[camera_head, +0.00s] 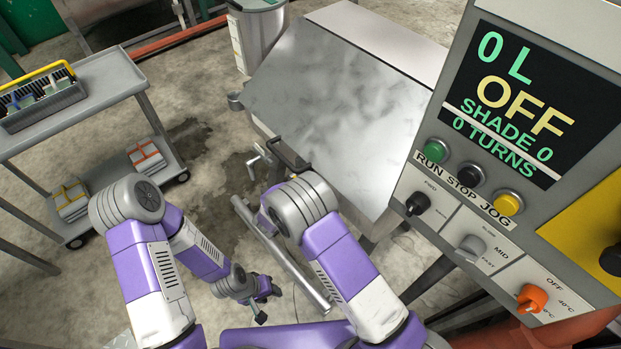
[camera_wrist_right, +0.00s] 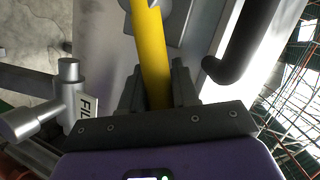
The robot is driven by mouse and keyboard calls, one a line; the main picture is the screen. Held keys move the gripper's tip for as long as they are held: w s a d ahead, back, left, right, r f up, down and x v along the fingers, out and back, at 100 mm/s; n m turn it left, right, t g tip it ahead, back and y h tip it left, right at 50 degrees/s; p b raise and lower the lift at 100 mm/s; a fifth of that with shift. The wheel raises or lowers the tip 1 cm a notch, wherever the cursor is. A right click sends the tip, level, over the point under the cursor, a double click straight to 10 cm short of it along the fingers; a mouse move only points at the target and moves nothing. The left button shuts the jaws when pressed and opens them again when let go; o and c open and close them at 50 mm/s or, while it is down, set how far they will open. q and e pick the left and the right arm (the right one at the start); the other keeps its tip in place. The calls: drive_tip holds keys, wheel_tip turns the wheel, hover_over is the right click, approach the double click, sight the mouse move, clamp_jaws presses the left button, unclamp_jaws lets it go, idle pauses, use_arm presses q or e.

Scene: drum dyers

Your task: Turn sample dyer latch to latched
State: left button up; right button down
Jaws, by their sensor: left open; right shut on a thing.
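A yellow lever (camera_wrist_right: 152,50), which looks like the dyer latch, runs up from between my right gripper's fingers to a round grey pivot (camera_wrist_right: 158,8) in the right wrist view. My right gripper (camera_wrist_right: 158,90) is shut on this lever. In the head view, my right arm hides the lever and the right gripper. The sample dyer (camera_head: 330,95) is the grey metal machine with a sloped lid, and a black handle (camera_head: 289,155) is on its near edge. My left gripper (camera_head: 267,289) is open and empty, low over the floor, apart from the dyer.
A control panel (camera_head: 440,170) with a display reading OFF stands at right. A black curved handle (camera_wrist_right: 243,45) is right of the lever; a pipe fitting (camera_wrist_right: 68,95) with a FILL tag is left. A grey cart (camera_head: 100,80) stands at left. Wet floor lies between.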

drive_tip(key=shift+w+a+r+g+p, duration=0.1)
drive_tip(key=shift+r+g+p, duration=0.2)
drive_tip(key=shift+p, duration=0.1)
drive_tip(key=shift+f, duration=0.1)
drive_tip(key=c, duration=0.9)
unclamp_jaws()
